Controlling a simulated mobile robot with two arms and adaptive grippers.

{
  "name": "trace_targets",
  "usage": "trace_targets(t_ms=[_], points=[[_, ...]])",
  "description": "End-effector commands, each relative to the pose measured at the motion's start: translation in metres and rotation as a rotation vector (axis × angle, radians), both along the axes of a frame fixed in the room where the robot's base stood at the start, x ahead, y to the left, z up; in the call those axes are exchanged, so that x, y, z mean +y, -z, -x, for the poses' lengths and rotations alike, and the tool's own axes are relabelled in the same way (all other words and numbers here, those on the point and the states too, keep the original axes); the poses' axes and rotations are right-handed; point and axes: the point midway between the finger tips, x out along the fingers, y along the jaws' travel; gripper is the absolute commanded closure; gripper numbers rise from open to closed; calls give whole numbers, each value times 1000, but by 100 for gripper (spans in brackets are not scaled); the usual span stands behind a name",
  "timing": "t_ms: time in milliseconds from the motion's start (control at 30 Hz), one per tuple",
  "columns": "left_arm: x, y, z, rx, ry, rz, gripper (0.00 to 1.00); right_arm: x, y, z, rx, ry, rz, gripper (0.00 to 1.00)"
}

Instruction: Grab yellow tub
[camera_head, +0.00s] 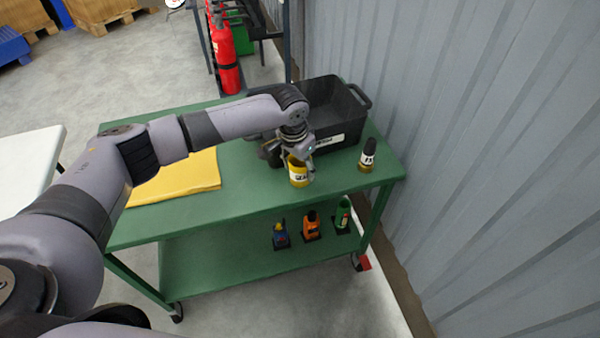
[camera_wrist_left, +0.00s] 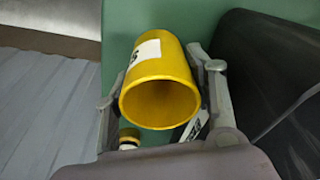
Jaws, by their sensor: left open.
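The yellow tub (camera_head: 299,176) stands on the green cart's top shelf, near its front edge, with a white label on its side. My left gripper (camera_head: 299,158) reaches down over it from above. In the left wrist view the open-mouthed yellow tub (camera_wrist_left: 160,85) lies between the two fingers of my left gripper (camera_wrist_left: 163,90), one on each side. The fingers are apart; I cannot tell whether either one touches the tub. My right gripper is not in view.
A black bin (camera_head: 340,104) stands just behind the tub on the green cart (camera_head: 240,195). A dark-topped bottle (camera_head: 367,157) stands to its right, and a yellow folded cloth (camera_head: 190,178) lies left. Several small bottles sit on the lower shelf. A corrugated wall (camera_head: 480,150) bounds the right.

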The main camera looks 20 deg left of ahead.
Motion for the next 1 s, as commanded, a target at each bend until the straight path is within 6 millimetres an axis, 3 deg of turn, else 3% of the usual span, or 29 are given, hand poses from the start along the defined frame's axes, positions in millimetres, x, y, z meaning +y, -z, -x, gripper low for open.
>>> trace_targets(t_ms=[133, 367, 1000], points=[[-1, 13, -2, 0, 0, 0, 49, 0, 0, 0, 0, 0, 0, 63], [-1, 15, -2, -1, 1, -1, 49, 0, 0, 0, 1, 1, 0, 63], [-1, 14, -2, -1, 0, 0, 89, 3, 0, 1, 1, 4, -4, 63]])
